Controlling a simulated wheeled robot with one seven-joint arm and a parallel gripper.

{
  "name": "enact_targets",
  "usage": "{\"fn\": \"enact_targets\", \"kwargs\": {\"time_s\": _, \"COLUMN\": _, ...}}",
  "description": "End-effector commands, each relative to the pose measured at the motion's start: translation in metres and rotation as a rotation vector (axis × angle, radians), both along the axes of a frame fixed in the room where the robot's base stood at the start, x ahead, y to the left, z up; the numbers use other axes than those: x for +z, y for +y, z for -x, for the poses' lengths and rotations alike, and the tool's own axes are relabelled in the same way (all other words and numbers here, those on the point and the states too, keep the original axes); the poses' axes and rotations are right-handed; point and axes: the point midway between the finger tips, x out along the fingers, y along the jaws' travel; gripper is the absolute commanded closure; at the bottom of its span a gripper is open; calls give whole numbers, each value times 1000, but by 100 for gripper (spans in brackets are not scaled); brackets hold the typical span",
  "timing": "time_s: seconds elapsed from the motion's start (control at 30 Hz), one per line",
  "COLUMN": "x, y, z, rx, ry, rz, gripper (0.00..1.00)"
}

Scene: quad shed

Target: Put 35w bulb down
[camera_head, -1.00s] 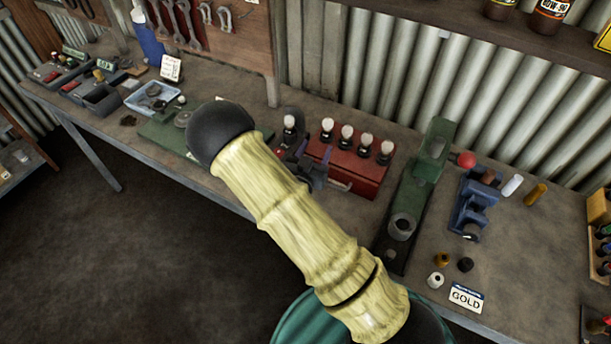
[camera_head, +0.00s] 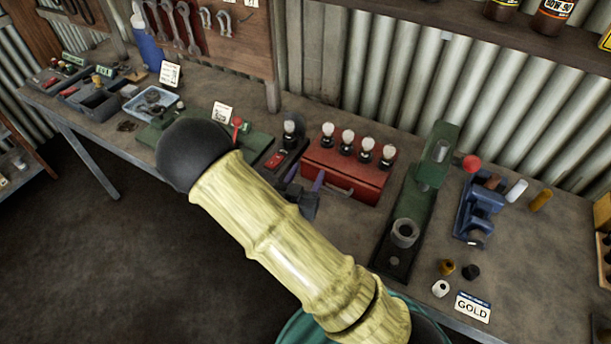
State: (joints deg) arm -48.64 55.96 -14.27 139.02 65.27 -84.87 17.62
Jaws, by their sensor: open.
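A bulb (camera_head: 290,127) with a clear top and dark base stands upright at a dark holder (camera_head: 297,148), just left of the red box (camera_head: 335,184). Several similar bulbs (camera_head: 348,138) stand in a row on top of the red box. I cannot read any wattage, so I cannot tell by marking which is the 35w bulb. My gripper (camera_head: 305,178) is open, its purple fingers apart with no bulb seen between them. It is in front of the holder and the red box's left end, apart from the standing bulb. My arm hides part of the bench there.
A green press (camera_head: 433,165) with a red knob and a blue vise (camera_head: 478,208) stand to the right. A green board (camera_head: 258,144) with a card lies left. Bare bench shows between.

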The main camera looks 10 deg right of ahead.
Motion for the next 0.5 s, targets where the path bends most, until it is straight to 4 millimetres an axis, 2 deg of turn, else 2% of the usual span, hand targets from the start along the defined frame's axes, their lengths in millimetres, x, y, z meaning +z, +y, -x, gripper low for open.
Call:
{"fn": "enact_targets", "kwargs": {"time_s": 0.23, "x": -6, "y": -9, "z": -7, "rx": -13, "ry": 90, "rz": -83, "gripper": 48}}
{"fn": "enact_targets", "kwargs": {"time_s": 0.5, "x": -18, "y": -19, "z": -15, "rx": 38, "ry": 438, "rz": -347, "gripper": 48}}
